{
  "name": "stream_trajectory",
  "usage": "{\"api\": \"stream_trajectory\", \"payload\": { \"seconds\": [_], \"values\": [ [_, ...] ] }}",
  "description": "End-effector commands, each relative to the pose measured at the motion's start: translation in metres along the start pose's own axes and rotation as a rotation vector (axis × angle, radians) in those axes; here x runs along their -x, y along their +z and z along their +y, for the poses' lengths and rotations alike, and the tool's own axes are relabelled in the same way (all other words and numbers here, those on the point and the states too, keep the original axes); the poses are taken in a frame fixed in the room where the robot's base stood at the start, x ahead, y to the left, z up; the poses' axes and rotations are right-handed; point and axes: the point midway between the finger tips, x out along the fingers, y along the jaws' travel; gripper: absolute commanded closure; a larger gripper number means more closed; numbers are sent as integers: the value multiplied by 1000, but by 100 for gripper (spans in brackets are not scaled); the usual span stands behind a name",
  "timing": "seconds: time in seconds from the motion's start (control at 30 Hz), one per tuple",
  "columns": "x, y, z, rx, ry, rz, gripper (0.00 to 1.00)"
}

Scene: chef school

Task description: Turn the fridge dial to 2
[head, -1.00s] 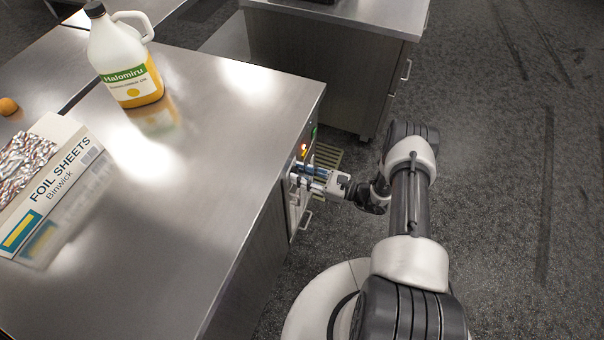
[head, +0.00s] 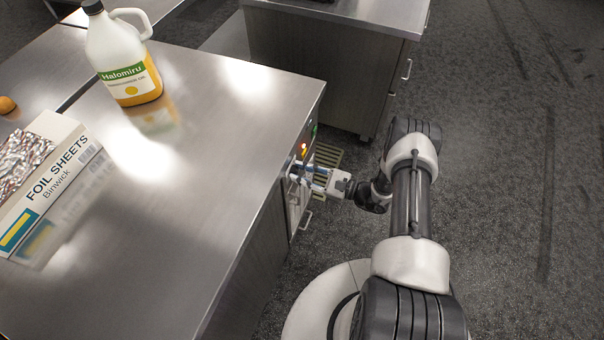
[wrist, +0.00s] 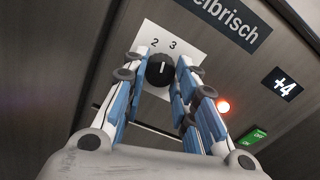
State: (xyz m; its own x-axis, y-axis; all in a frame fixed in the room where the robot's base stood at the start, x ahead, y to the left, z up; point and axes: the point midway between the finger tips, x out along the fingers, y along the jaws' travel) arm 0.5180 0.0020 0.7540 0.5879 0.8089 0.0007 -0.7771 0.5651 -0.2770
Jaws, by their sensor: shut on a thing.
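The fridge dial (wrist: 158,72) is a round black knob with a white mark, on a white plate (wrist: 190,52) in the wrist view. The printed 2 and 3 show above it, and the mark points up, roughly between them. Other numbers are hidden, if there are any. My gripper (wrist: 162,62) has its blue-padded fingers on both sides of the dial and is shut on it. In the head view my gripper (head: 303,172) is at the front of the cabinet under the counter, and the dial is hidden there.
A "+4" display (wrist: 282,84), a lit orange lamp (wrist: 223,106) and a green switch (wrist: 252,137) are right of the dial. The steel counter (head: 215,130) carries a Halomiru jug (head: 125,62) and a foil sheets box (head: 55,180). The floor at right is clear.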

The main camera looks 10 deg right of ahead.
Motion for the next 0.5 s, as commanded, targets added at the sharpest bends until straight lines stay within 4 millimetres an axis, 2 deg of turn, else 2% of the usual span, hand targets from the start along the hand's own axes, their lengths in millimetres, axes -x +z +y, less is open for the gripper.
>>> {"api": "stream_trajectory", "payload": {
  "seconds": [0.5],
  "values": [
    [0,-1,2,341,3,1,98]
  ]
}}
